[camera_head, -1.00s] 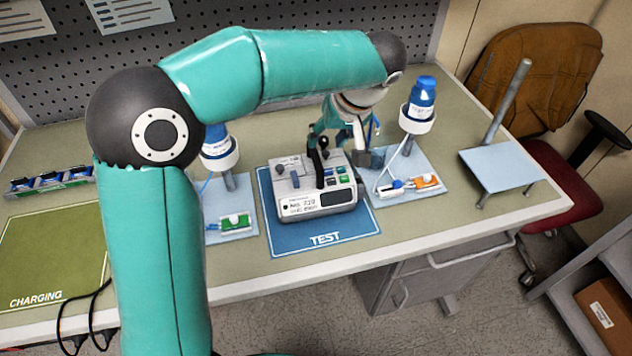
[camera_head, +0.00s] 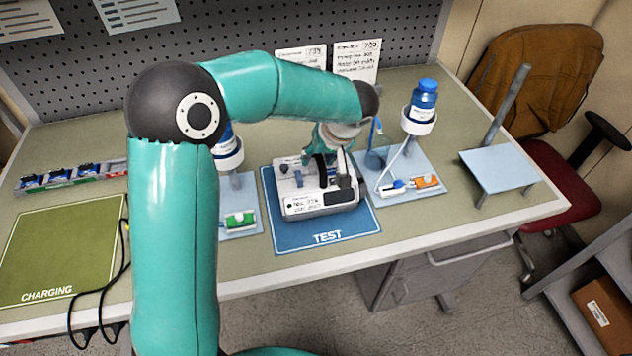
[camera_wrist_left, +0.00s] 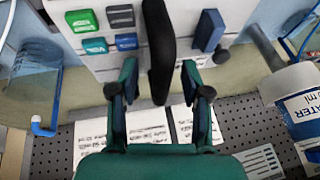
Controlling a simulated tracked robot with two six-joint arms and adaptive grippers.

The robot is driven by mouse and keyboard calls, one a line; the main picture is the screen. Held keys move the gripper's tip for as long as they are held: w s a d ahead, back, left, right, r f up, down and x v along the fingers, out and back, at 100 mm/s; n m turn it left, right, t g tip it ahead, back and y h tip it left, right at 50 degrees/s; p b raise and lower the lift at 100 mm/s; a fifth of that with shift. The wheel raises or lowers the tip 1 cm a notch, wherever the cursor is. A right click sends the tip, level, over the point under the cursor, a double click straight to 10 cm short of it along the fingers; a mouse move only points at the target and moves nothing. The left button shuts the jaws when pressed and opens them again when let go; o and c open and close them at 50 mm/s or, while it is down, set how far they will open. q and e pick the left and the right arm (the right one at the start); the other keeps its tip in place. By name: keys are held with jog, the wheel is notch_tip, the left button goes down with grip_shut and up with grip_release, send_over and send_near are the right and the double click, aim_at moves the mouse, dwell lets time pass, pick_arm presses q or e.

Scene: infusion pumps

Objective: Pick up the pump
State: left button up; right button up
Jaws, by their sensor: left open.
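The pump (camera_head: 318,204) is a white box with a labelled front and a black top handle, standing upright on the blue TEST mat (camera_head: 290,238). My left gripper (camera_head: 328,172) is over the pump's top and partly hides its buttons and handle in the head view. In the left wrist view, the open fingers of the left gripper (camera_wrist_left: 158,70) lie on either side of the black handle (camera_wrist_left: 158,45), with gaps showing. The pump's white top (camera_wrist_left: 75,42) shows there with green, blue and grey buttons. My right gripper is not in view.
An empty pale stand (camera_head: 500,166) is at right.

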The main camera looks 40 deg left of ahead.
pick_arm(q)
grip_shut()
jog(key=shift+w+r, duration=0.1)
jog(key=shift+r, duration=0.15)
dwell(0.3)
